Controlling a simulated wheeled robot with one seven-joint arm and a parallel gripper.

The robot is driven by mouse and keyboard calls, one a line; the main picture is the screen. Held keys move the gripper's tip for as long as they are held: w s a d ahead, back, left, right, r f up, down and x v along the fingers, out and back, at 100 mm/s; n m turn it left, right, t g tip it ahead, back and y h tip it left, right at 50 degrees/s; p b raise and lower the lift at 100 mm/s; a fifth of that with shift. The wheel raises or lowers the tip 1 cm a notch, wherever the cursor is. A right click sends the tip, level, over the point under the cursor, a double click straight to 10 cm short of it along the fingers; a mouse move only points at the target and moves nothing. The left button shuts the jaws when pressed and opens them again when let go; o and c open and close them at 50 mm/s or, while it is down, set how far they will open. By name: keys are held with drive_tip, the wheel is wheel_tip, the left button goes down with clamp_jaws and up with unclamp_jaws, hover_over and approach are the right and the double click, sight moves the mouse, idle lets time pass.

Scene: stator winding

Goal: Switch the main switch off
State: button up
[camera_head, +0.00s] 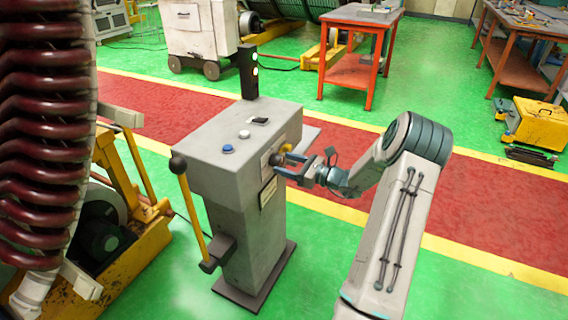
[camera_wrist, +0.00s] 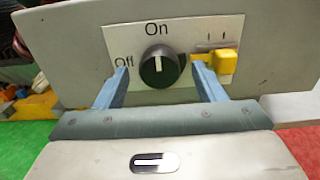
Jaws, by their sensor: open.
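The main switch (camera_wrist: 160,67) is a round black knob on a white label plate (camera_wrist: 190,32) marked "On" above and "Off" to the left. Its white mark points up, towards "On". In the wrist view my gripper (camera_wrist: 160,70) is open, with one blue finger at each side of the knob and a visible gap on both sides. In the head view my gripper (camera_head: 282,164) reaches the right-hand face of the grey control pedestal (camera_head: 235,150). The knob is hard to make out there between the fingers.
A yellow part (camera_wrist: 225,63) sits just right of the knob, close to the right fingertip. A lever with a yellow rod (camera_head: 193,215) stands at the pedestal's left.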

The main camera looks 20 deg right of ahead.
drive_tip(key=shift+x, duration=0.9)
drive_tip(key=c, duration=1)
drive_tip(key=shift+o, duration=0.2)
drive_tip(key=shift+d, duration=0.15)
